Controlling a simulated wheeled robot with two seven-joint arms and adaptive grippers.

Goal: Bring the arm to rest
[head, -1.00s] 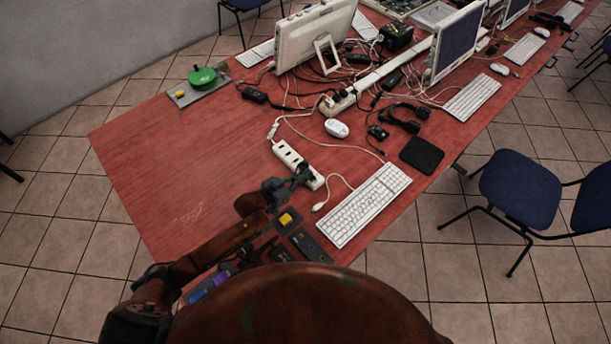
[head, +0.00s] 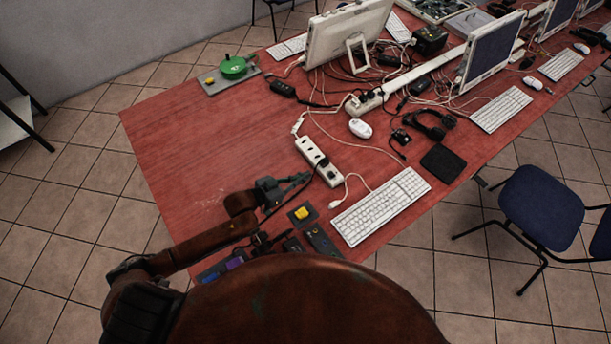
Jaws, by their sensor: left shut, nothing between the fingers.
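My left arm comes in from the lower left over the near edge of the red table (head: 200,150). Its gripper (head: 303,182) is shut and empty, pointing right. It shows just left of the lower end of the white power strip (head: 315,155); I cannot tell whether it touches anything. A dark plug sits in the strip near the gripper tips. A yellow button on a dark base (head: 302,213) lies just below the gripper. My right gripper is not in view.
A white keyboard (head: 381,206) lies right of the gripper, with a black pad (head: 442,164) beyond it. Monitors, a white mouse (head: 360,128) and tangled cables fill the back. A green round device (head: 233,67) stands at the far left. The table's left part is clear.

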